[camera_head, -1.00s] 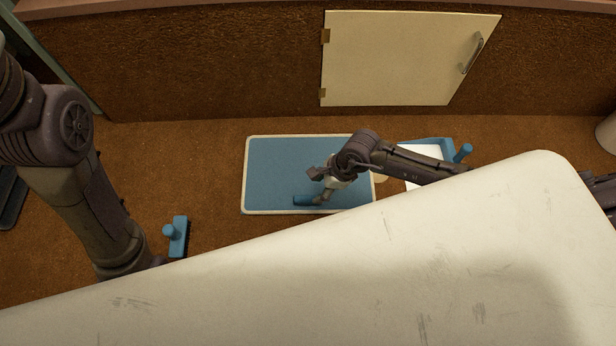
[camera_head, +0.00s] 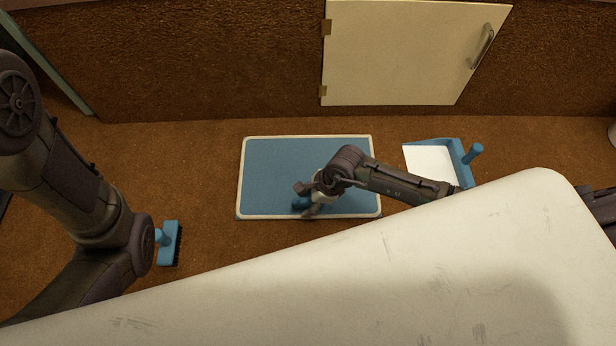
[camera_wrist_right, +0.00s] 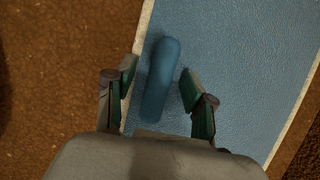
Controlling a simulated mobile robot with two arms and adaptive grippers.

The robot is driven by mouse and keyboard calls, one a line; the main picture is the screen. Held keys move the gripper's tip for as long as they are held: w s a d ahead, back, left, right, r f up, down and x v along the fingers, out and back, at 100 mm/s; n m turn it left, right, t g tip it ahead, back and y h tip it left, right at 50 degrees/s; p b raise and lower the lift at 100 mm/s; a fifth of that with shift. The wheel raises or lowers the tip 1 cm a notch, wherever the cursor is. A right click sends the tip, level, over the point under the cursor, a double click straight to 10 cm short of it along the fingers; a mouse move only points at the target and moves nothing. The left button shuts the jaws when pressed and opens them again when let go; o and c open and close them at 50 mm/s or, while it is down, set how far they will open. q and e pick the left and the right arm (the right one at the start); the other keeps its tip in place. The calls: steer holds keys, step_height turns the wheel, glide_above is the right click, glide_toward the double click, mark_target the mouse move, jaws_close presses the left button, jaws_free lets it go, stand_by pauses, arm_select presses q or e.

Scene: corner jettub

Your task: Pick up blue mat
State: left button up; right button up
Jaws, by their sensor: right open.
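The blue mat (camera_head: 262,165) lies flat on the brown floor, a rectangle with a pale border. A short rounded blue bar (camera_wrist_right: 160,80), like a handle, sits on it near its front edge in the head view. My right gripper (camera_head: 304,201) is over the mat at this bar and hides part of it. In the right wrist view my right gripper (camera_wrist_right: 157,76) is open, with one finger on each side of the bar. I cannot tell whether the fingers touch it. My left arm shows at the left of the head view, but its gripper does not.
A blue brush (camera_head: 170,243) lies on the floor left of the mat, partly behind my left arm. A blue and white dustpan (camera_head: 432,163) is right of the mat. A cream cabinet door (camera_head: 405,55) with a handle is in the wall behind.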

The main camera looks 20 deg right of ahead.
steer(key=shift+f, duration=0.2)
stand_by(0.6)
jaws_close()
